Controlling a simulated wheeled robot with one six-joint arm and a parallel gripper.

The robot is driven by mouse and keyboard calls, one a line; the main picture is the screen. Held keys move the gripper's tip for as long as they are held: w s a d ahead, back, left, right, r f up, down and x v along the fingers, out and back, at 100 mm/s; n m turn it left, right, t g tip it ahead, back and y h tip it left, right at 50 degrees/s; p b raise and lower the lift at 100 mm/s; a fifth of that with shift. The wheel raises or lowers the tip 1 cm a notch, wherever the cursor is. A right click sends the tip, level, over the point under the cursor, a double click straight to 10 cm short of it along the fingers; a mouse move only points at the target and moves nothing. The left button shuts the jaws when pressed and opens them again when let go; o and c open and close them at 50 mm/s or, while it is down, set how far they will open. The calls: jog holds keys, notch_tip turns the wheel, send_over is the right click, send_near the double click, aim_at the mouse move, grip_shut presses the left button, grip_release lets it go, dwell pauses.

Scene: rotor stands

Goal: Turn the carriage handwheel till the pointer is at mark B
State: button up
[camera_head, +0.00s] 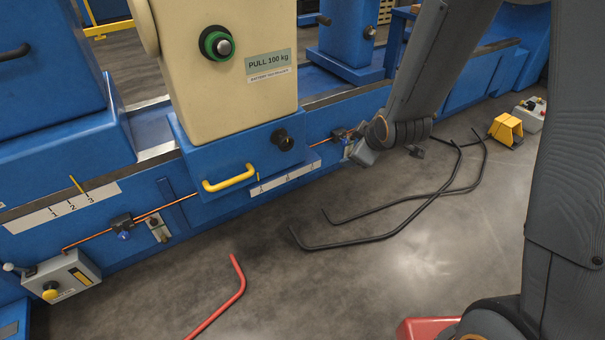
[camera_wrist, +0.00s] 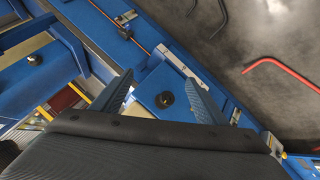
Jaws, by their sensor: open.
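The cream carriage (camera_head: 225,70) stands on a blue base with a yellow handle (camera_head: 230,178) and a black round knob (camera_head: 283,139) on its front. A small yellow pointer (camera_head: 258,177) stands at a white scale strip (camera_head: 285,179) below; its marks are too small to read surely, and I cannot make out a B. No handwheel is plainly recognisable. In the wrist view my gripper (camera_wrist: 159,78) is open and empty. A black knob (camera_wrist: 165,100) on a blue surface shows between the fingers, apart from them. The fingers are not clear in the head view.
Another scale (camera_head: 60,207) marked 1, 2, 3 is at left with its own yellow pointer (camera_head: 77,184). A control box (camera_head: 62,278) stands below it. A red bent bar (camera_head: 232,290) and black bent bars (camera_head: 390,215) lie on the floor. A yellow pedal (camera_head: 506,130) is at right.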

jog(key=w+a+f+n+t+y+b, duration=0.3)
jog(key=w+a+f+n+b, duration=0.3)
jog(key=w+a+f, duration=0.15)
jog(key=n+t+y+b, duration=0.4)
jog(key=n+y+b, duration=0.1)
jog(key=n+b, duration=0.25)
send_near(288, 145)
jog(key=shift+m, duration=0.35)
jog(key=b+x, duration=0.2)
jog(key=x, duration=0.6)
jog(key=shift+w+a+b, duration=0.3)
jog(key=shift+b, duration=0.1)
jog(key=shift+c, duration=0.2)
jog(key=c, duration=1.2)
jog(key=shift+o, duration=0.2)
jog(key=shift+d, duration=0.1)
